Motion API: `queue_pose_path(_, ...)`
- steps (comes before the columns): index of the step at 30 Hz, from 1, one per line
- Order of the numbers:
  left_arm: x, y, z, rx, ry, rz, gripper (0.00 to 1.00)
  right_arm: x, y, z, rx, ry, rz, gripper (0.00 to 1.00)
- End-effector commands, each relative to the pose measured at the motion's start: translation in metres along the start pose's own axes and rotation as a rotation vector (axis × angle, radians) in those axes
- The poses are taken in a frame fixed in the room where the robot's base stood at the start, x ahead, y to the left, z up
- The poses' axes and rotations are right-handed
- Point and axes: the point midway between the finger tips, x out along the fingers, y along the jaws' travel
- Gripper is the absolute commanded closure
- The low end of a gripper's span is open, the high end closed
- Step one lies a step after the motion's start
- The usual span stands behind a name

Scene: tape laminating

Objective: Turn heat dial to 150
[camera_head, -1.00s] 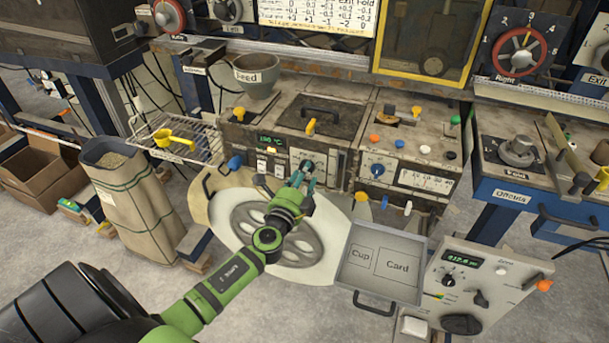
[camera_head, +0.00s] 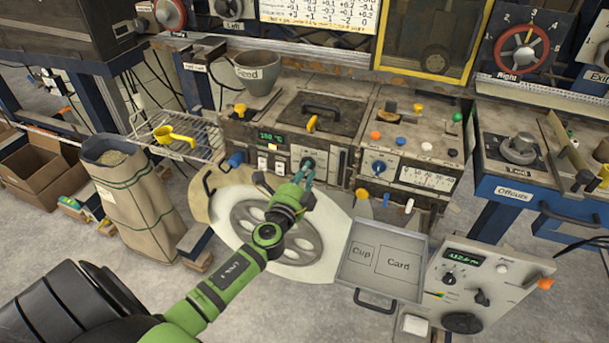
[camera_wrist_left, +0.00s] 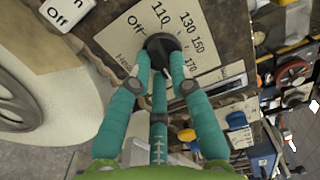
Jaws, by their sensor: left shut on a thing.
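The heat dial (camera_wrist_left: 163,42) is a black round knob on a pale plate marked Off, 110, 130, 150 and 170. In the wrist view my left gripper (camera_wrist_left: 165,68) has its teal fingers closed around the knob. In the head view the dial (camera_head: 308,162) is on the front of the machine, with my left gripper (camera_head: 303,176) at it from below. I cannot tell clearly which number the knob points to. A green display (camera_head: 271,137) is left of the dial; its digits are small. My right gripper is out of view.
White on/off switches (camera_head: 279,166) sit just left of the dial. A round handwheel (camera_head: 275,232) is below my forearm. A Cup and Card tray (camera_head: 362,290) and a control box (camera_head: 480,280) stand at the lower right.

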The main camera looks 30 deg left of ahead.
Motion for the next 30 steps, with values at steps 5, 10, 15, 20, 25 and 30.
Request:
queue_pose_path(5,0.0,0.002,-0.001,-0.14,-0.001,-0.001,1.0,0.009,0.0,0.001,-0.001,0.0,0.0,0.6)
queue_pose_path(10,0.0,0.001,-0.002,-0.301,0.0,0.0,1.0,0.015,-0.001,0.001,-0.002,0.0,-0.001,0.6)
queue_pose_path(15,0.0,-0.001,-0.002,-0.464,0.0,-0.001,1.0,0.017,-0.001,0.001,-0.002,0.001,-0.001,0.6)
queue_pose_path(20,0.0,-0.003,-0.002,-0.615,-0.001,0.0,1.0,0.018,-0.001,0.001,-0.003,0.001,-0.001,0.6)
queue_pose_path(25,0.0,-0.004,-0.002,-0.777,-0.001,0.0,1.0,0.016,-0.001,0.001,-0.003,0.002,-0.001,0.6)
queue_pose_path(30,0.0,-0.006,-0.002,-0.932,-0.001,0.0,1.0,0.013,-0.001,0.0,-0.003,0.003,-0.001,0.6)
